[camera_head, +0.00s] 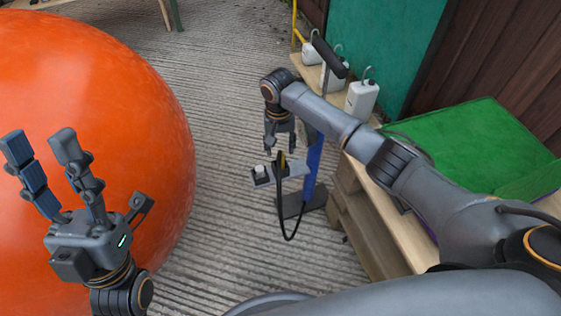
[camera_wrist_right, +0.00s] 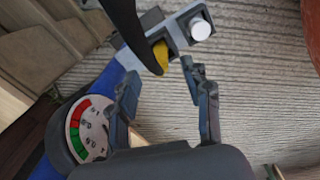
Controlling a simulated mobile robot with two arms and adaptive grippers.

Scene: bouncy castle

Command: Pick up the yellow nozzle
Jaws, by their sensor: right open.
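The yellow nozzle (camera_head: 283,159) is a small yellow piece in a grey bracket (camera_head: 297,168) on a blue pump post (camera_head: 314,165). In the right wrist view the nozzle (camera_wrist_right: 160,52) shows beside a black hose (camera_wrist_right: 125,20), which partly hides it. My right gripper (camera_head: 279,148) is just above the bracket, pointing down. Its fingers (camera_wrist_right: 160,78) are apart and empty, with the nozzle just beyond the fingertips. My left gripper (camera_head: 38,143) is open and empty, fingers up, in front of the orange ball.
A big orange ball (camera_head: 120,100) fills the left. A wooden bench (camera_head: 384,225) stands right of the pump, with a green mat (camera_head: 465,145) and white bottles (camera_head: 361,99). A round gauge (camera_wrist_right: 90,128) is on the pump. The grey ground (camera_head: 225,215) between ball and pump is clear.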

